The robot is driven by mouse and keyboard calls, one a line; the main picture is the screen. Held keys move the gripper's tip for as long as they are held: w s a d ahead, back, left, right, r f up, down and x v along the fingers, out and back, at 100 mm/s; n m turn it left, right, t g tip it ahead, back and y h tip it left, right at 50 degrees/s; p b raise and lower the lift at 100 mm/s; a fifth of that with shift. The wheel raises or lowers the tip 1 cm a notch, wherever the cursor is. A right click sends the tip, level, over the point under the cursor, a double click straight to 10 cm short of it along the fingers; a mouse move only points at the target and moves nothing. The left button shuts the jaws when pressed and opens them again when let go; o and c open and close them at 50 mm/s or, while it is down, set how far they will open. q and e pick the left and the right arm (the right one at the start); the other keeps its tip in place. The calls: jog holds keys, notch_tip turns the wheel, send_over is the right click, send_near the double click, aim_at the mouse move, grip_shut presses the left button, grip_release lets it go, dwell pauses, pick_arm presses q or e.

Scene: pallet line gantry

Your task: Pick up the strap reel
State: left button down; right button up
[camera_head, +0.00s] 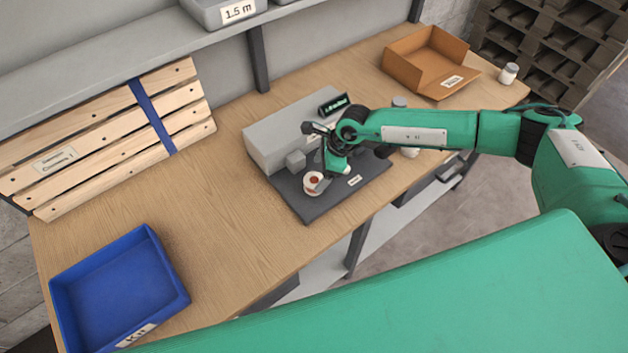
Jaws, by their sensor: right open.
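A small round white and red item (312,185), which looks like the strap reel, is on the dark plate (309,210) in front of the grey machine. My right gripper (322,177) is open, pointing down right at the reel and partly covering it. I cannot tell whether the fingers touch the reel. My left gripper is not in view.
The grey machine (268,145) with a small display stands behind the plate. A blue bin (170,262) is at the front left of the wooden bench (225,215). An open cardboard box (408,72) and a white jar (508,74) are at the back right. Bench between bin and plate is clear.

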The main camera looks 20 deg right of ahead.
aim_at(313, 181)
jog(key=shift+a+f, duration=0.15)
jog(key=shift+f, duration=0.05)
jog(key=p+x, duration=0.2)
jog(key=x, duration=0.2)
jog(key=shift+f+p, duration=0.1)
jog(key=shift+p, duration=0.25)
jog(key=shift+f, duration=0.35)
jog(key=c, duration=1.1)
jog(key=shift+r, duration=0.1)
